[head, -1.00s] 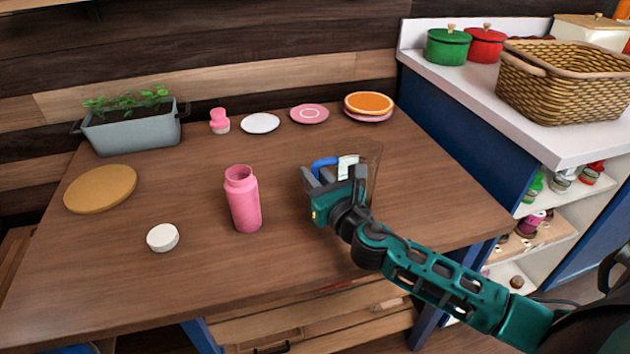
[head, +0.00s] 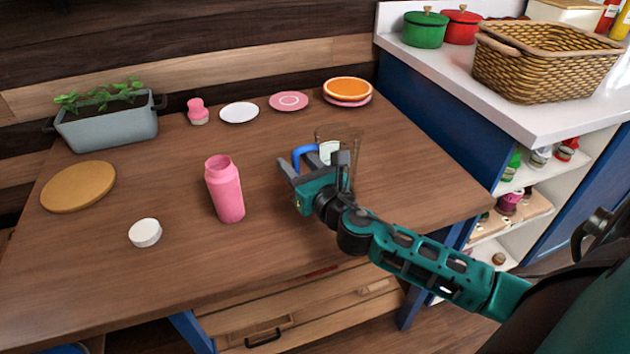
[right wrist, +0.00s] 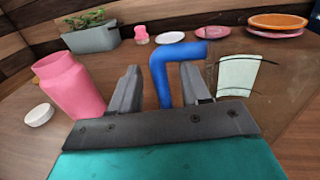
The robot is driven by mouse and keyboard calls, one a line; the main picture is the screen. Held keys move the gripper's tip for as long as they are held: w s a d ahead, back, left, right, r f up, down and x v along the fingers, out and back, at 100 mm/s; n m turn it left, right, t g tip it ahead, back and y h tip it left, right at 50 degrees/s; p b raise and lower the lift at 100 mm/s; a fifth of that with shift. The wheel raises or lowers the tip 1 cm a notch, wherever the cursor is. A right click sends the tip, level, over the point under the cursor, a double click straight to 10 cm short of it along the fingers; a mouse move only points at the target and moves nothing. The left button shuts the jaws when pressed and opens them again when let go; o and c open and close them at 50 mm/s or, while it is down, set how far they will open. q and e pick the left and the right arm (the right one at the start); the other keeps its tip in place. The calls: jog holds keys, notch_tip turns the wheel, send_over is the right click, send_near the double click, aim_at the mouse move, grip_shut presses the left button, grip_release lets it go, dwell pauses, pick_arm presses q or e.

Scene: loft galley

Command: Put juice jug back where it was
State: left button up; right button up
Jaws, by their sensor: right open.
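The juice jug (head: 352,148) is clear, with a blue handle and a pale label, and stands upright on the wooden table. Its blue handle (right wrist: 163,72) and pale label (right wrist: 238,76) show in the right wrist view. My right gripper (head: 315,170) is open at the jug's near side. In the right wrist view, the handle stands between the two fingers of the gripper (right wrist: 160,88), and I cannot tell whether they touch it. The gripper and arm hide the jug's lower part. My left gripper is not in view.
A pink bottle (head: 225,190) and white lid (head: 145,233) stand left of the gripper. A planter (head: 108,128), round board (head: 78,187), pink shaker (head: 198,112) and several plates (head: 289,101) sit farther back. A counter with a wicker basket (head: 540,70) is at right. The table's front is clear.

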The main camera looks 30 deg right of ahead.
jog(key=s, duration=1.1)
jog(key=shift+s+a+b, duration=0.15)
jog(key=shift+a+b, duration=0.05)
jog(key=shift+b, duration=0.15)
